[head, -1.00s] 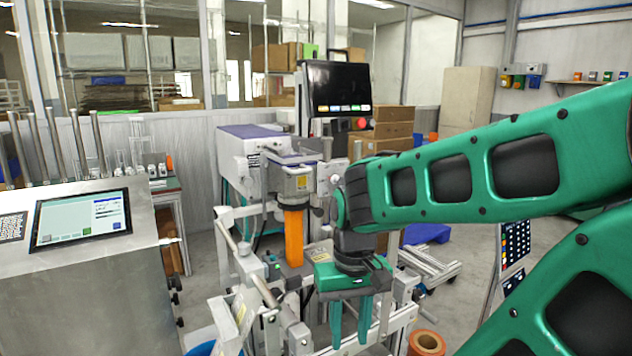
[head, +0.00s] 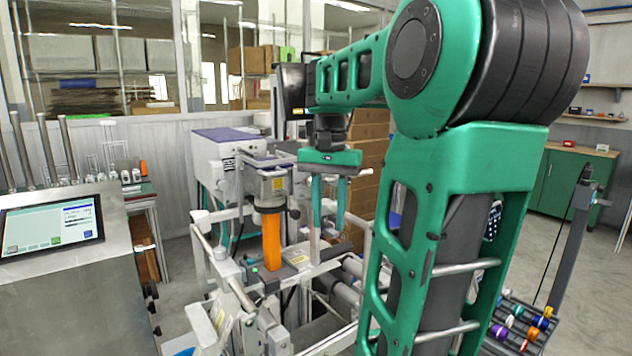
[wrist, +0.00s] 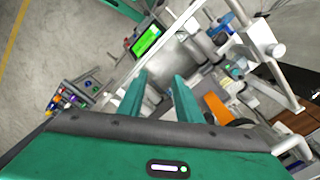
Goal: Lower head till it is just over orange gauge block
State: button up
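The orange gauge block (head: 271,243) stands upright on a grey plate of the labelling machine. The machine's grey head (head: 272,187), with a yellow label, is directly above it. A dark collar (head: 268,209) sits between them at the block's top; I cannot tell whether there is a gap. My gripper (head: 328,222) points down to the right of the block and head, with its teal fingers apart and nothing between them. In the wrist view my gripper (wrist: 160,82) is also open, and the orange block (wrist: 217,108) lies right of the fingers.
Metal rails and rollers (head: 335,290) of the machine lie below and around my gripper. A dark monitor (head: 291,92) and stacked cartons (head: 370,150) are behind it. A steel cabinet with a touchscreen (head: 50,225) stands at left. Open floor shows at right.

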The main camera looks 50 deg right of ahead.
jog(key=w+d+r+m, duration=0.4)
jog(key=w+r, duration=0.1)
jog(key=r, duration=0.3)
jog(key=w+d+r+m, duration=0.3)
jog(key=w+d+r, duration=0.1)
jog(key=r, duration=0.3)
jog(key=shift+w+d+f, duration=0.1)
jog(key=shift+w+f, duration=0.05)
jog(key=shift+f, duration=4.8)
jog(key=shift+f, duration=0.2)
jog(key=shift+c, duration=0.6)
grip_shut()
